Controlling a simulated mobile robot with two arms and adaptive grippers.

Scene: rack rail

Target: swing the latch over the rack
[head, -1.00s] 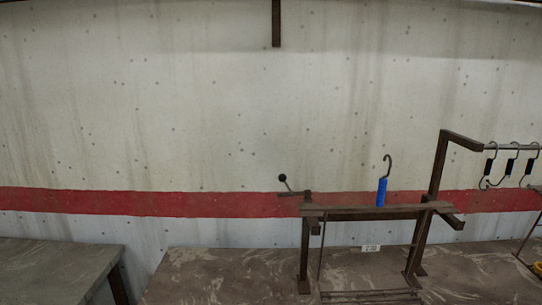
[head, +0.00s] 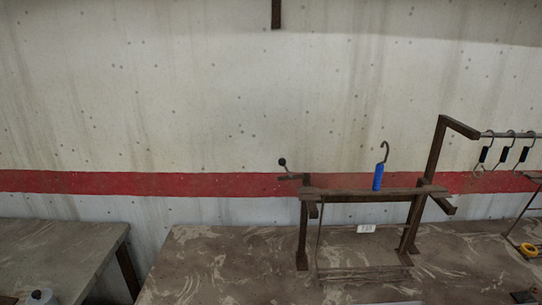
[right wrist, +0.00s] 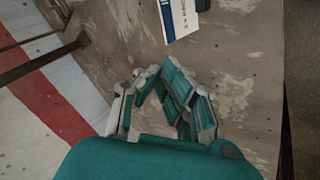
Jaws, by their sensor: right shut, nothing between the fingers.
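The rack (head: 345,196) is a dark brown metal frame with a long top bar, standing on the table. The latch (head: 291,176) is a short dark lever with a black ball knob at the left end of that bar. Its knob points up and it sticks out to the left, not across the bar. A hook with a blue handle (head: 378,178) stands upright at the bar. My right gripper (right wrist: 160,78) is shut and empty above the tabletop in the right wrist view, near a white label card (right wrist: 181,18). Neither gripper shows in the head view.
The table (head: 220,265) is bare left of the rack. A gap separates it from another table (head: 60,250) at the left. Several black-handled hooks (head: 504,153) hang from a rail at the right. A yellow ring (head: 528,250) lies at the right edge.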

